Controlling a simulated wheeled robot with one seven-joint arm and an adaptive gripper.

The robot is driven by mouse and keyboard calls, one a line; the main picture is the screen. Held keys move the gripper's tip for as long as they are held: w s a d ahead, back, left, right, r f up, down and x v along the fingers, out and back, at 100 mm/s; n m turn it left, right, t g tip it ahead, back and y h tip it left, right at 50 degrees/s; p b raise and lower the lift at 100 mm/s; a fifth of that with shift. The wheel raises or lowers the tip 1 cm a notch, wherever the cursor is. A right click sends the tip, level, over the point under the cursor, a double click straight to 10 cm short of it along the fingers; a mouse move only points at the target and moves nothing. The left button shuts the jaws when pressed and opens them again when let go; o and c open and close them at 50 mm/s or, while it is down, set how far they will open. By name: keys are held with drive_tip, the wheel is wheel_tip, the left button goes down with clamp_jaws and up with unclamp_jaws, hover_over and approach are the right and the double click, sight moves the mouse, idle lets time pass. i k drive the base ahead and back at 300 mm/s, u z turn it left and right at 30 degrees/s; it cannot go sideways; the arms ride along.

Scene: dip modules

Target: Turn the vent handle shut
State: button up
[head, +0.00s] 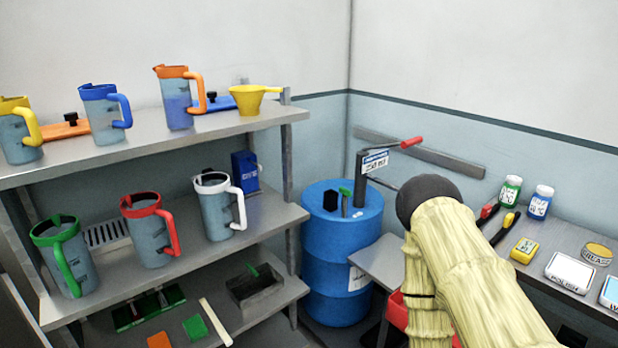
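A blue drum (322,245) stands in the corner between the shelf rack and the right-hand bench. On its top are a small upright piece with a green tip (346,192), a short black block (330,201) and a dark pump post (360,180) with a white label. A lever with a red grip (411,142) reaches right from the post's top. I cannot tell for certain which of these is the vent handle, or whether it is open. My cream-covered arm rises at the lower right, its dark rounded joint close right of the pump. My gripper does not show.
The metal shelf rack (150,142) at left holds several jugs, a yellow funnel (252,97) and trays. The bench (545,245) at right carries bottles, tins and tools. A small grey table (385,262) sits right of the drum. Space above the drum is open.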

sight(345, 192)
drive_tip(key=u, duration=0.15)
drive_tip(key=i, duration=1.15)
drive_tip(key=z, duration=0.2)
